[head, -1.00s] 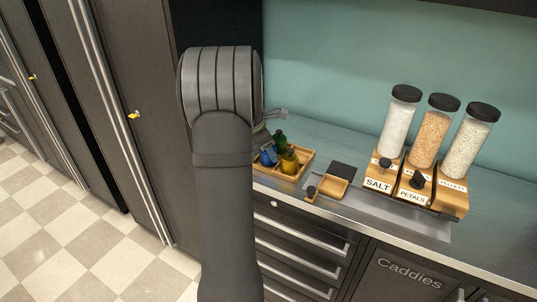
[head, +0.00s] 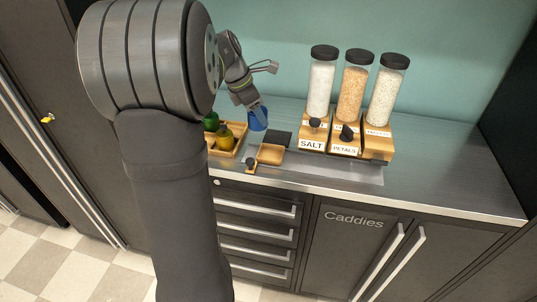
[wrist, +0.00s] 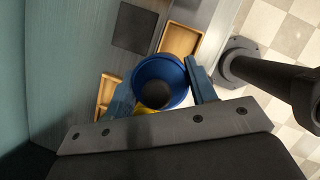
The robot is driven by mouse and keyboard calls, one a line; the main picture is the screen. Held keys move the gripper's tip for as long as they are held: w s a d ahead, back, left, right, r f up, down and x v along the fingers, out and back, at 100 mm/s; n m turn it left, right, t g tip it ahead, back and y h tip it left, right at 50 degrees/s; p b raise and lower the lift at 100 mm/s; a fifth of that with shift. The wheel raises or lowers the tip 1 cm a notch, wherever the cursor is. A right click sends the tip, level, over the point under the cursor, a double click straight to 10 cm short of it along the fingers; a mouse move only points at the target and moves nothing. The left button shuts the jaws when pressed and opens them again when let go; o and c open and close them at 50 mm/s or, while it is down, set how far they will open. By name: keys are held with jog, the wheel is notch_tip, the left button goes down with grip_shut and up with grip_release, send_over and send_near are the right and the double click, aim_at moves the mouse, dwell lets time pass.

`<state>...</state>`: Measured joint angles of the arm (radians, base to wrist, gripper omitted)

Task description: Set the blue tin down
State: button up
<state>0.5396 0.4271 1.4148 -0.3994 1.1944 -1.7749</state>
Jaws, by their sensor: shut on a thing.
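The blue tin (head: 258,120) is held by my gripper (head: 254,106) above the counter, near the dark square pad (head: 279,137). In the wrist view the blue tin (wrist: 146,69) sits between the two blue fingers of my gripper (wrist: 160,88), which are shut on it. A dark round shape (wrist: 155,95) shows inside its rim; I cannot tell what it is. The wooden crate (head: 229,154), with a green bottle (head: 211,122) and a yellow-olive bottle (head: 225,136), is to the left. My arm hides the crate's left part.
A small wooden tray (head: 271,155) lies in front of the dark pad. A small dark-topped wooden piece (head: 251,166) stands left of it. Labelled dispensers (head: 344,140) with tall jars stand to the right. The counter (head: 440,165) is clear at far right.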

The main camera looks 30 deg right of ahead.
jog(key=s+d, duration=0.2)
jog(key=s, duration=0.2)
send_near(278, 154)
jog(key=shift+m, duration=0.4)
jog(key=shift+x, duration=2.1)
jog(key=shift+f, duration=0.1)
jog(key=o, duration=1.1)
jog(key=shift+f, duration=0.1)
jog(key=v, duration=1.2)
